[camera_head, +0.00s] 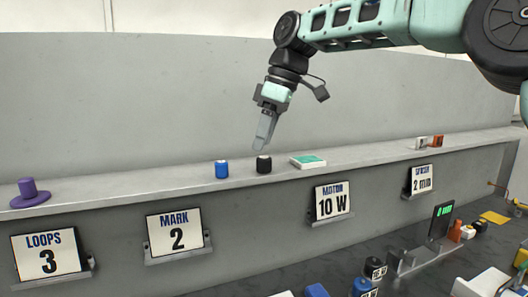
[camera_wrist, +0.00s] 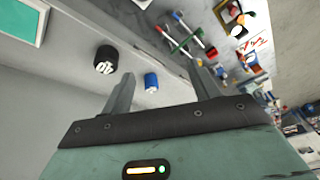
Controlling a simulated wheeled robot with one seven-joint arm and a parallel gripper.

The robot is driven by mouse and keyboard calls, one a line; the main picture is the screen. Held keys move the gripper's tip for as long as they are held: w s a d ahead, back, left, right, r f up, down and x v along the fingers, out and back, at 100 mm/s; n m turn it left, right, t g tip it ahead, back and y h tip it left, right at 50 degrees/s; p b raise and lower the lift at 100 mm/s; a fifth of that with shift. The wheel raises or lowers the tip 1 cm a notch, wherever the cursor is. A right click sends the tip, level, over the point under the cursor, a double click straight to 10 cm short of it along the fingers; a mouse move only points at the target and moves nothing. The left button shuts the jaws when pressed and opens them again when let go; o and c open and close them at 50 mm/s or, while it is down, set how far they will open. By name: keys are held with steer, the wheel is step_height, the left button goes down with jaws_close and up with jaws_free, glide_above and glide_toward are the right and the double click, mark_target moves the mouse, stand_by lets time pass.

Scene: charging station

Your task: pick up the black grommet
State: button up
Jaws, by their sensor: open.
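In the wrist view my gripper (camera_wrist: 158,85) shows two spread fingers. The black grommet (camera_wrist: 106,60) lies beyond the left finger there, and the blue cylinder (camera_wrist: 151,82) shows between the fingers.
A green and white box (camera_head: 308,162) lies right of the grommet. A grey wall rises behind the ledge. Label plates such as MARK 2 (camera_head: 178,231) hang on its front.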

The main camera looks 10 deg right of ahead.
steer(key=w+d+r+n+p, duration=0.1)
steer(key=w+d+r+p, duration=0.1)
steer(key=w+d+r, duration=0.55)
glide_toward(265, 157)
steer(key=shift+t+y, duration=0.3)
steer(key=shift+y, duration=0.1)
steer(key=x, duration=0.2)
steer(key=s+x, duration=0.1)
steer(key=x, duration=0.2)
steer(key=shift+s+d+f+p, duration=0.1)
steer(key=shift+d+p, duration=0.05)
steer(key=shift+p, duration=0.2)
steer(key=shift+w+p+x, duration=0.15)
steer(key=shift+p+x, duration=0.5)
steer(key=shift+x, duration=0.7)
steer(key=shift+w+p+x, duration=0.15)
steer(key=shift+p+x, duration=0.5)
steer(key=shift+x, duration=0.7)
steer(key=shift+d, duration=0.2)
steer(key=c, duration=1.1)
